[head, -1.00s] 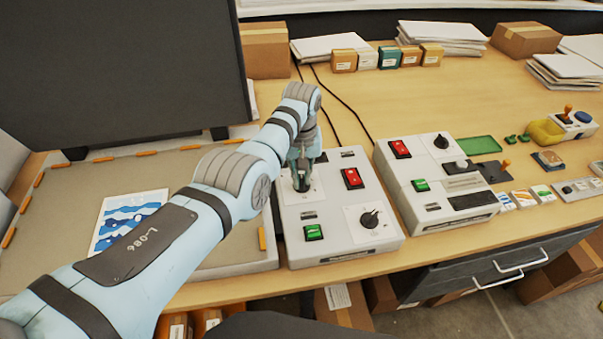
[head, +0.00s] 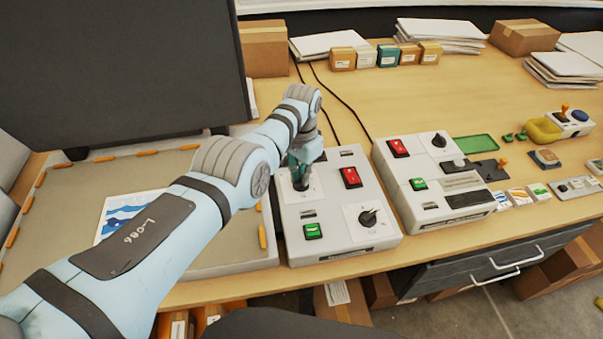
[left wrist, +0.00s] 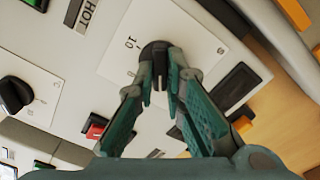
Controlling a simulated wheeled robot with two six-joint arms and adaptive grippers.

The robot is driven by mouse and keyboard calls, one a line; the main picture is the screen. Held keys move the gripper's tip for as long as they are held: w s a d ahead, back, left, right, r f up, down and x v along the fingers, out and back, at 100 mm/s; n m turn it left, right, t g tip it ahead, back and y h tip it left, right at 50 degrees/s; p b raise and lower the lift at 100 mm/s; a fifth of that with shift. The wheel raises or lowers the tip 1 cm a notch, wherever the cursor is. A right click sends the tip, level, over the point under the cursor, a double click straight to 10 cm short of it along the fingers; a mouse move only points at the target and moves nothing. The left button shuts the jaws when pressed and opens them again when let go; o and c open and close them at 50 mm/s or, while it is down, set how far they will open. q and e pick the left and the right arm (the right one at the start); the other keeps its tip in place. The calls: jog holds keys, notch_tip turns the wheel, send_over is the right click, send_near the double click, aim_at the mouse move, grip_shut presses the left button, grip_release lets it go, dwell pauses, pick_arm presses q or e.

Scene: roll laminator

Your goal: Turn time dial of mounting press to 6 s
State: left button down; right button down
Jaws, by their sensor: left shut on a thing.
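The mounting press control box (head: 335,240) is light grey, with two black dials on white plates, red and green switches. My left gripper (head: 301,177) reaches down onto the box's far-left dial (head: 300,186). In the left wrist view, my left gripper (left wrist: 160,82) has its two teal fingers closed on either side of this black dial (left wrist: 158,52). A "10" shows on its plate, but the other marks are partly hidden and the dial's setting cannot be read. The second dial (head: 369,217) is at the near right of the box and free. My right gripper is out of view.
A similar grey machine (head: 435,180) stands just to the right. A flat grey bed (head: 235,262) edged with orange tabs lies left, under my left arm. Cables run behind the box.

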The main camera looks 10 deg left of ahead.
pick_arm(q)
jog(key=shift+w+m, duration=0.1)
jog(key=shift+m, duration=0.3)
jog(key=c, duration=1.7)
grip_release()
jog(key=shift+o, duration=0.2)
jog(key=shift+r, duration=0.1)
notch_tip(320, 180, up, 12)
jog(key=shift+f, duration=0.2)
